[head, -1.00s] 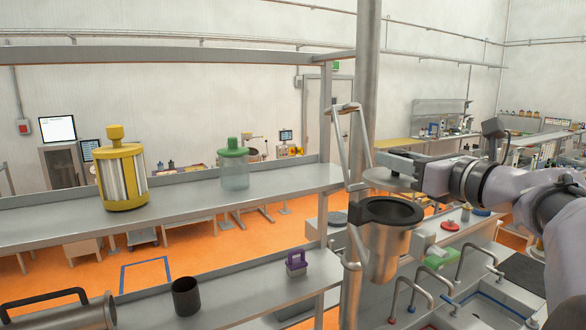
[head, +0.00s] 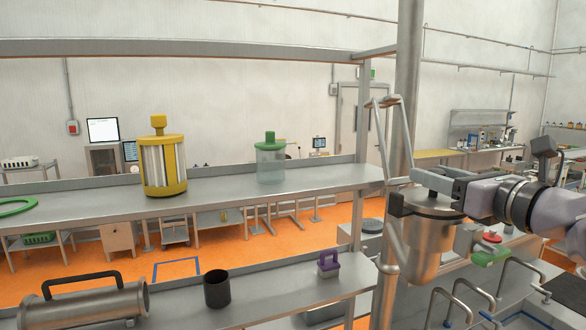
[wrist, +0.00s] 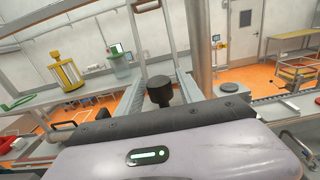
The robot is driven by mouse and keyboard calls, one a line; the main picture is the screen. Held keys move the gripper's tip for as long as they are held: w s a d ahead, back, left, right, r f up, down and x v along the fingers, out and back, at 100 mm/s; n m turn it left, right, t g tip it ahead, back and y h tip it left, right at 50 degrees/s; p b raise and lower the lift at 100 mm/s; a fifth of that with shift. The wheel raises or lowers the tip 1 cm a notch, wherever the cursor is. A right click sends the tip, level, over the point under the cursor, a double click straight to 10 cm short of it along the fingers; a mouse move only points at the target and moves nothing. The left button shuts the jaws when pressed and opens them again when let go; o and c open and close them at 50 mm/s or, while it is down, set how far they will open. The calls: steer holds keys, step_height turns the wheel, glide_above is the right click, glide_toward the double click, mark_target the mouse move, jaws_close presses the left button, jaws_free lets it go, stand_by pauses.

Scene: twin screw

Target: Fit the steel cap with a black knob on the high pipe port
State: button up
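The high pipe port (head: 422,250) is a steel cup-shaped opening below my gripper in the head view. The black knob (wrist: 160,91) stands between my fingers in the wrist view. My gripper (head: 428,181) is level over the cap, and in the wrist view my gripper (wrist: 161,82) shows a narrow gap on each side of the knob, so it looks open around it. The knob is mostly hidden by the fingers in the head view.
A thick vertical pipe (head: 408,90) and a bent metal handle (head: 385,150) stand close to the port. The upper shelf (head: 225,192) holds a yellow cage-like canister (head: 163,165) and a green-lidded jar (head: 270,163). A purple-handled block (head: 328,264) sits on the lower shelf.

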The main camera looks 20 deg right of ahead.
steer(key=shift+r, duration=0.2)
steer(key=shift+r+p, duration=0.6)
steer(key=shift+p, duration=0.1)
steer(key=s+b, duration=0.1)
steer(key=s, duration=0.3)
steer(key=s+b, duration=0.1)
steer(key=s, duration=0.3)
steer(key=s+b, duration=0.1)
steer(key=s, duration=0.3)
steer(key=shift+d+f, duration=0.15)
steer(key=shift+d, duration=0.25)
